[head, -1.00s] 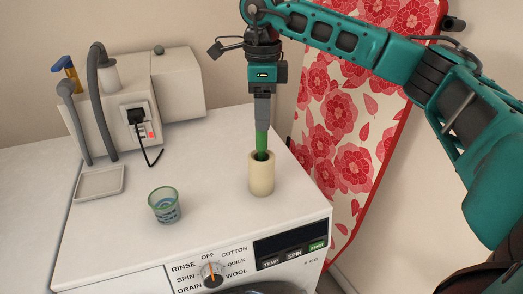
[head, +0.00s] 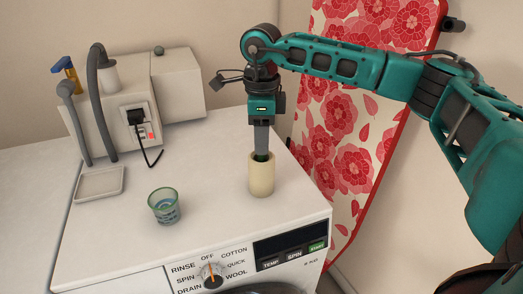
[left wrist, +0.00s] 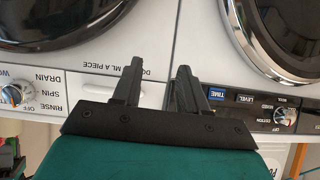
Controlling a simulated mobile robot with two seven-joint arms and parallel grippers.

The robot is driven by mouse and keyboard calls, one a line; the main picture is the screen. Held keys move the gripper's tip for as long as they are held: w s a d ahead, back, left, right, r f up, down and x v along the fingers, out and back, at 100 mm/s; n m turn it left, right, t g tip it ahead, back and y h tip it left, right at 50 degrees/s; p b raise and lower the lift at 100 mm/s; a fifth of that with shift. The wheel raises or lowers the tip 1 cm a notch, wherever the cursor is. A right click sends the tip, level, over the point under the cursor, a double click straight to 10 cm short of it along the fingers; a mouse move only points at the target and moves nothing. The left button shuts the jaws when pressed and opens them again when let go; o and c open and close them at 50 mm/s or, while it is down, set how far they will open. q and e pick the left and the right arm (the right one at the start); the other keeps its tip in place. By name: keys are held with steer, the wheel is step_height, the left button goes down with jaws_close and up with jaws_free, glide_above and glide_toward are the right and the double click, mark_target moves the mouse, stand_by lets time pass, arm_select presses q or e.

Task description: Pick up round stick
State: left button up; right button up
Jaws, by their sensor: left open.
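The round stick (head: 261,156) is green and stands in a cream cylindrical holder (head: 261,178) on the white washing machine top. Only a small bit of it shows at the holder's mouth. My right gripper (head: 262,150) points straight down over the holder, its fingertips at the stick and close to the rim. The fingers are seen edge-on and hide the stick, so I cannot tell whether they are closed on it. My left gripper (left wrist: 158,72) is open and empty in the left wrist view, in front of the washing machine fronts.
A glass (head: 164,206) with a bluish band stands left of the holder. A shallow tray (head: 99,184) lies farther left. A white box with a plugged cable (head: 137,117) and hoses stands behind. A flowered ironing board (head: 345,130) leans at the right. The machine top between is clear.

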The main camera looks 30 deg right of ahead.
jaws_close()
arm_select(q)
step_height(320, 180, up, 3)
steer(key=p, duration=0.3)
arm_select(e)
step_height(320, 180, up, 20)
stand_by(0.4)
